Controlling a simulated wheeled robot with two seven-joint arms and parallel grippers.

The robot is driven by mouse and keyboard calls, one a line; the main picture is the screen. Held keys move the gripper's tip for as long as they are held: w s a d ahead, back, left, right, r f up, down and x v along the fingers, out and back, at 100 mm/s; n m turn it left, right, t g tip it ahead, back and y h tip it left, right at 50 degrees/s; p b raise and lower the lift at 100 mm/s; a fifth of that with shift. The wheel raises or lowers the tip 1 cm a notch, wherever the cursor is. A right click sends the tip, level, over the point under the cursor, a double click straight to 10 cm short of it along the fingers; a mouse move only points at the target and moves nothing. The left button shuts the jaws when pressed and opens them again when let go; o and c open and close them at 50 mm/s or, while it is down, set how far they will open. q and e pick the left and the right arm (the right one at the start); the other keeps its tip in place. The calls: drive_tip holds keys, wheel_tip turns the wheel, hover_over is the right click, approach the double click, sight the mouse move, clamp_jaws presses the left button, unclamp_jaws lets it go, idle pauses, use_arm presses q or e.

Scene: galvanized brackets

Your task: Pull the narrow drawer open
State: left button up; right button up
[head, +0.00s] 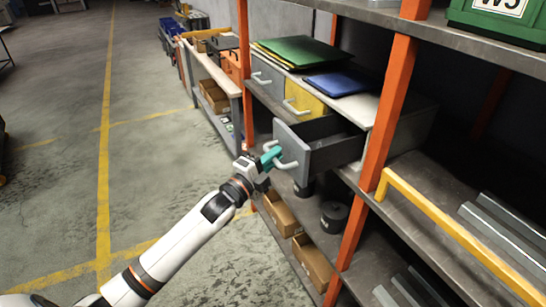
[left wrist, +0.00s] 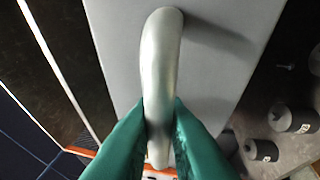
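The grey drawer (head: 291,142) at the near end of a drawer unit on the shelf stands well out from its unit in the head view, and its dark inside shows. Its pale bar handle (head: 289,165) is on the front face. My left gripper (head: 271,154) is at this handle, with teal fingers. In the left wrist view, the fingers (left wrist: 160,108) press on both sides of the handle (left wrist: 160,60), against the grey drawer front (left wrist: 110,40). Part of the handle is hidden by the gripper in the head view. My right gripper is not in view.
A yellow drawer (head: 302,101) and another grey drawer (head: 262,76) beside it are shut. Green (head: 300,50) and blue (head: 335,84) folders lie on the unit. An orange post (head: 388,110) stands close right of the open drawer. Cardboard boxes (head: 283,215) sit below. The floor left is clear.

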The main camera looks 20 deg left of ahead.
use_arm(q)
drive_tip(key=o, duration=0.4)
drive_tip(key=b+v, duration=0.2)
drive_tip(key=v, duration=1)
drive_tip(key=shift+b, duration=0.3)
